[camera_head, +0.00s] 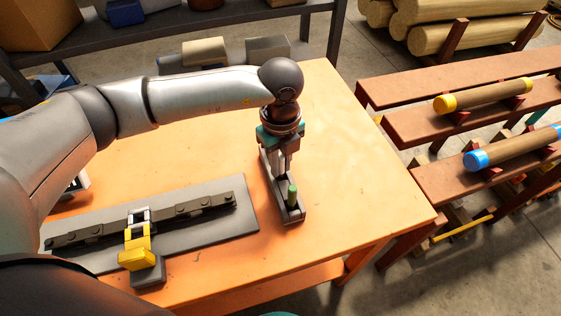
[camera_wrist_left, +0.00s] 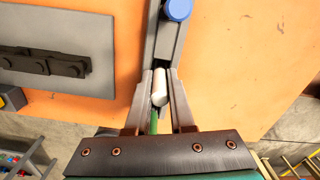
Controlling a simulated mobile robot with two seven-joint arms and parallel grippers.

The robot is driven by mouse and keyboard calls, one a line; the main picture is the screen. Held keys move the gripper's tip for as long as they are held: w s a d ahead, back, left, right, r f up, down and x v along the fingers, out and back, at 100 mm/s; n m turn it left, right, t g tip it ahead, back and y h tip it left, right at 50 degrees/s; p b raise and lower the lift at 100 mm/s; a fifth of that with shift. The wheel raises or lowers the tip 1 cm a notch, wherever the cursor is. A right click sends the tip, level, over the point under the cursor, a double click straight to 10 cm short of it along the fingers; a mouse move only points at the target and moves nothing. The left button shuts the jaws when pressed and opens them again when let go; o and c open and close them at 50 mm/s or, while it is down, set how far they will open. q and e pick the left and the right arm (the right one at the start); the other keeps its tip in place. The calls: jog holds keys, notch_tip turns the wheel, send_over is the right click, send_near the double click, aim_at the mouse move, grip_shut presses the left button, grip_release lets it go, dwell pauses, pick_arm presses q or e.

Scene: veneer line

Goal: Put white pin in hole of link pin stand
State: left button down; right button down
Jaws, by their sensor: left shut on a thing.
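The link pin stand (camera_head: 296,214) is a narrow grey bar on the orange table, and it also shows in the wrist view (camera_wrist_left: 161,48). A green pin (camera_head: 292,192) stands at its near end. A blue-topped pin (camera_wrist_left: 178,9) stands toward the other end in the wrist view. My left gripper (camera_head: 281,168) points down over the stand and is shut on the white pin (camera_wrist_left: 160,90), between the two fingers. The green pin (camera_wrist_left: 154,121) shows partly behind the fingers. Whether the white pin's lower end is in a hole is hidden.
A grey plate (camera_head: 237,222) with a dark chain (camera_head: 190,206) and a yellow clamp (camera_head: 136,256) lies left of the stand. The table (camera_head: 365,190) is clear to the right. Red racks (camera_head: 420,126) with rollers stand beyond its right edge. A dark shelf (camera_head: 150,38) stands behind.

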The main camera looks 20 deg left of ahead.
pick_arm(q)
jog(key=shift+f, duration=0.15)
jog(key=c, duration=0.8)
grip_release()
notch_tip(320, 180, up, 12)
jog(key=shift+r+p, duration=0.2)
jog(key=shift+p, duration=0.35)
